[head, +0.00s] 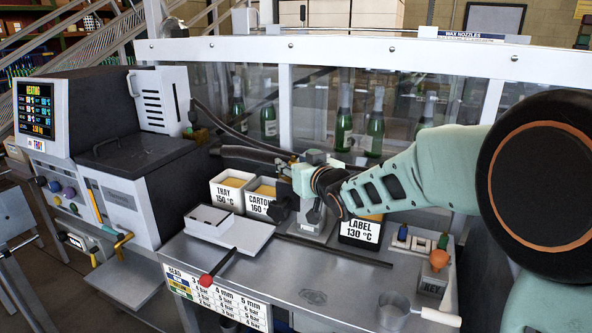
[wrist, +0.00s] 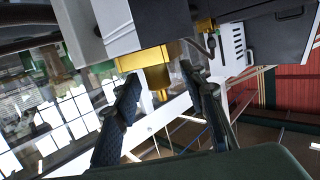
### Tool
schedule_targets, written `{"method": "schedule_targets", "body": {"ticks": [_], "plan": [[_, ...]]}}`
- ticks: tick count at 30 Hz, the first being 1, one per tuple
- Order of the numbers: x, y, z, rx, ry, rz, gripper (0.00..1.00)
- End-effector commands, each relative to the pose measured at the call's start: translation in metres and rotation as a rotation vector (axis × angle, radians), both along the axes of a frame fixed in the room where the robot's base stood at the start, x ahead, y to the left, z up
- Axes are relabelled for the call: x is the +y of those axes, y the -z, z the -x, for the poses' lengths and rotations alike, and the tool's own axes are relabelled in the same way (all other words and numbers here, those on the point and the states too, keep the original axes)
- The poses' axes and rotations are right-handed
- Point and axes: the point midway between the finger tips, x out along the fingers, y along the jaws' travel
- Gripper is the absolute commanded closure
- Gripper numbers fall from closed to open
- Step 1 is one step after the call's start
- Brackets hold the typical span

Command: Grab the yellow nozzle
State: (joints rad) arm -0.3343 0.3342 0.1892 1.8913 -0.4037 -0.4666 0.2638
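The yellow nozzle (wrist: 157,78) is a gold-coloured, stepped tip under a pale grey block (wrist: 120,25) in the wrist view. It points down between my two fingers. My gripper (wrist: 160,77) is open, with one dark ridged finger on each side of the nozzle. A gap shows on the right side; whether the left fingertip touches it I cannot tell. In the head view my gripper (head: 284,196) is a dark shape at the end of my arm, above the bench behind the white tray. The nozzle cannot be made out there.
White bins (head: 229,191) and a "LABEL" bin (head: 360,231) stand near my gripper. A white tray (head: 230,232) and a red-handled tool lie in front. Small coloured pieces (head: 422,243) stand at right. A glass guard with bottles (head: 376,128) is behind. The front bench is partly clear.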

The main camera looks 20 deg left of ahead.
Motion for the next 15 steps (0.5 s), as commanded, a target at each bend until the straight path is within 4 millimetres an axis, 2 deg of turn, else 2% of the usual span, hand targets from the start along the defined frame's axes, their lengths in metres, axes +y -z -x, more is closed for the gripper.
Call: {"method": "schedule_targets", "body": {"ticks": [8, 15], "plan": [[0.0016, 0.0009, -0.0027, 0.0, 0.001, 0.0, 0.61], [0.0016, 0.0007, -0.0025, 0.0, 0.001, 0.0, 0.86]]}}
